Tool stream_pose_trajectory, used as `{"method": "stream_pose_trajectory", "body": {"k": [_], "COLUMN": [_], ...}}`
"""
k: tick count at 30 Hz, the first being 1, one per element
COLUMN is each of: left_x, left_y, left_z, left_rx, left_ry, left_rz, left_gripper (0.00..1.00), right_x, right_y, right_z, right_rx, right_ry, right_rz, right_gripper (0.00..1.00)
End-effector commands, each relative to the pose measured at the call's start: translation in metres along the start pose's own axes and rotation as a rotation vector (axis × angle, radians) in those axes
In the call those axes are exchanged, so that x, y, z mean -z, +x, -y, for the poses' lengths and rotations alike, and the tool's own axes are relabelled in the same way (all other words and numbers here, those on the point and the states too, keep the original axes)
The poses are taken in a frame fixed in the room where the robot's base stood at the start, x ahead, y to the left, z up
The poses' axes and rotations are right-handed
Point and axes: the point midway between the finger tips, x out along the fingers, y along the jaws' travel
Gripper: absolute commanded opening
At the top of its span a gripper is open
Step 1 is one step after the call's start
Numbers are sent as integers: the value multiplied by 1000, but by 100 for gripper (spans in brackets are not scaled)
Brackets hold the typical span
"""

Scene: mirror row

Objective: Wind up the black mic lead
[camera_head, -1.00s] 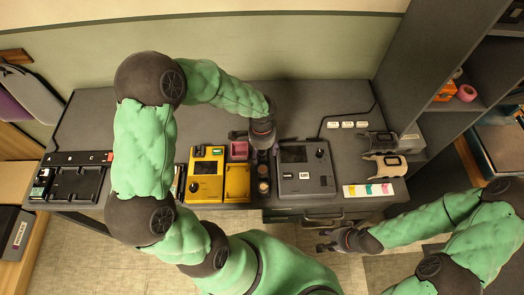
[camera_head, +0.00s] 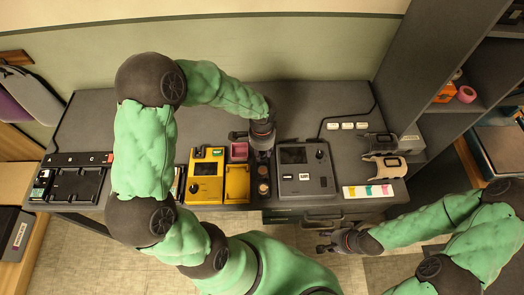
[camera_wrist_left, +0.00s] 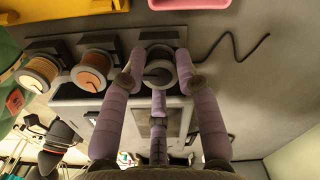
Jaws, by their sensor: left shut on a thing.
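In the left wrist view, the black lead (camera_wrist_left: 240,50) runs in a bent line from the right side of a round spool (camera_wrist_left: 160,68) onto the dark table. The purple fingers of my left gripper (camera_wrist_left: 159,78) are shut on this spool, one on each side. Two more spools, one copper-coloured (camera_wrist_left: 93,70) and one pale (camera_wrist_left: 38,73), stand in a row to its left. In the head view my left gripper (camera_head: 261,138) is over the far end of that row and hides the held spool. My right gripper (camera_head: 327,241) is empty and open in front of the table.
A yellow device (camera_head: 206,180) and pink tray (camera_head: 239,151) are left of the spools. A grey device (camera_head: 305,170) stands close on the right. White blocks (camera_head: 347,126) and a card with coloured tabs (camera_head: 368,191) lie further right. The table's back left is mostly clear.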

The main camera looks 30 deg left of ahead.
Motion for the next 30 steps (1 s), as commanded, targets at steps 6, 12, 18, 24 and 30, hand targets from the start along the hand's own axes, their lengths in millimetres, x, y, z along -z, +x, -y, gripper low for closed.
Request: {"method": "stream_pose_trajectory", "body": {"k": [6, 12, 18, 24, 30], "left_x": [-1, -1, -1, -1, -1], "left_y": [-2, -2, -2, -2, -2], "left_z": [-1, 0, 0, -1, -1], "left_rx": [-2, -2, -3, -3, -3], "left_ry": [137, 276, 409, 540, 668], "left_rz": [2, 2, 2, 2, 1], "left_gripper": [19, 19, 19, 19, 19], "right_x": [0, -1, -1, -2, -2], "right_y": [-12, -22, -31, -41, -50], "right_z": [4, 8, 11, 15, 18], "right_rx": [0, 0, 0, 0, 0], "right_ry": [0, 0, 0, 0, 0], "right_rz": [0, 0, 0, 0, 0], "right_gripper": [40, 40, 40, 40, 40]}}
